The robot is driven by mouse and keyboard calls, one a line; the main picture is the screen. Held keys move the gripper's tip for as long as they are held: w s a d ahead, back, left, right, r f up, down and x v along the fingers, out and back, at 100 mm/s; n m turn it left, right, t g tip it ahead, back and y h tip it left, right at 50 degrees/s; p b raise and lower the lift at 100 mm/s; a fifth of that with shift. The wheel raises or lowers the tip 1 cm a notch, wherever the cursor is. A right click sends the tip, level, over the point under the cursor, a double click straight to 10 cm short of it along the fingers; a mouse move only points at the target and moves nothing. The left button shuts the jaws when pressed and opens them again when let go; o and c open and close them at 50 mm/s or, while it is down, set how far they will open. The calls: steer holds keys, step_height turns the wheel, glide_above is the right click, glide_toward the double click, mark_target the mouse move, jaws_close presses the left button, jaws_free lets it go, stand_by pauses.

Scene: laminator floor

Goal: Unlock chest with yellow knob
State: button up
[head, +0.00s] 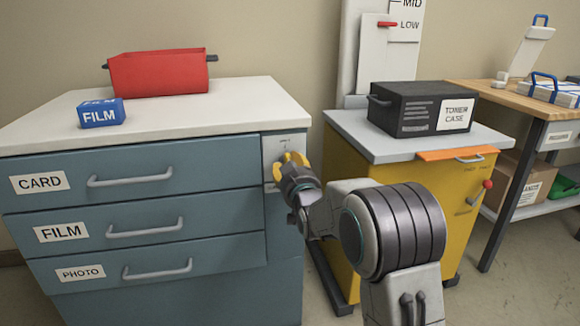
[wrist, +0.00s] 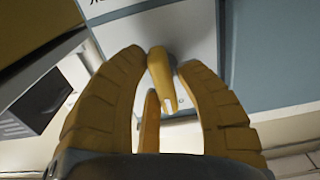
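The chest (head: 150,215) is a blue-grey cabinet with a pale top, at the left in the head view. Its drawers are labelled CARD, FILM and PHOTO, and all look closed. A light lock plate (head: 276,146) is at the chest's upper right front. The yellow knob (wrist: 161,78) shows in the wrist view, slightly tilted on the pale plate. My gripper (head: 292,162) is at the plate and mostly hides the knob in the head view. In the wrist view its yellow fingers (wrist: 162,62) curve around the knob, with the tips against its two sides.
A red bin (head: 158,73) and a blue FILM box (head: 101,113) sit on the chest. A wooden bench (head: 510,95) is at the far right.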

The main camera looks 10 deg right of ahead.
steer(key=o, duration=0.3)
steer(key=shift+o, duration=0.2)
steer(key=s, duration=1.2)
steer(key=shift+a+r, duration=0.1)
steer(key=s+r+g+p, duration=1.4)
steer(key=s+r+p, duration=1.6)
steer(key=p, duration=1.2)
steer(key=s, duration=0.3)
steer(key=shift+g, duration=0.3)
